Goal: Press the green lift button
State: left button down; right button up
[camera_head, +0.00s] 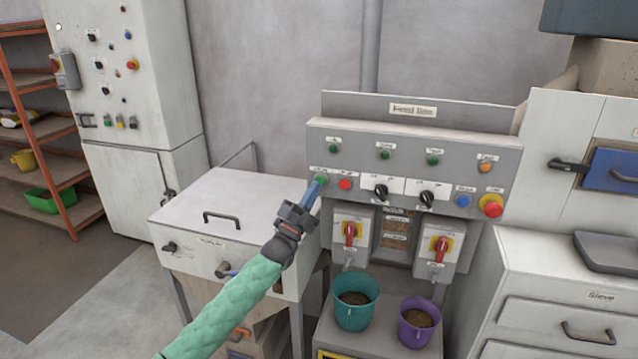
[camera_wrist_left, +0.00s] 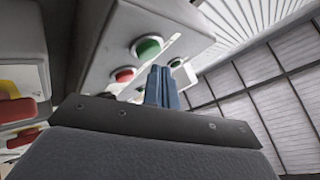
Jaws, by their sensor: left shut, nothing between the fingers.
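The green lift button (camera_head: 320,180) is at the left end of the lower row on the grey control panel (camera_head: 462,150). My left gripper (camera_head: 316,186) is shut and empty, its blue fingertips just below and in front of the green button. The head view does not show clearly whether they touch it. In the left wrist view the green button (camera_wrist_left: 149,48) shows just past the shut blue fingers (camera_wrist_left: 162,84), with a small gap visible in the picture. A red button (camera_head: 345,184) sits just right of the green one. My right gripper is not in view.
Black knobs (camera_head: 381,191), a blue button (camera_head: 463,201) and a red emergency stop (camera_head: 491,206) line the same panel. Two red-handled switches (camera_head: 350,232) hang below. A teal bucket (camera_head: 355,312) and a purple bucket (camera_head: 417,335) stand underneath. A white lidded bin (camera_head: 215,205) is at left.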

pick_arm(q)
jog(key=shift+w+d, duration=0.1)
jog(key=shift+w, duration=0.15)
dwell(0.4)
jog(key=shift+w+b, duration=0.25)
jog(key=shift+b, duration=0.1)
jog(key=shift+w+d, duration=0.15)
jog(key=shift+w, duration=0.1)
dwell(0.6)
jog(key=shift+s, duration=0.1)
jog(key=shift+s+a, duration=0.25)
jog(key=shift+s, duration=0.4)
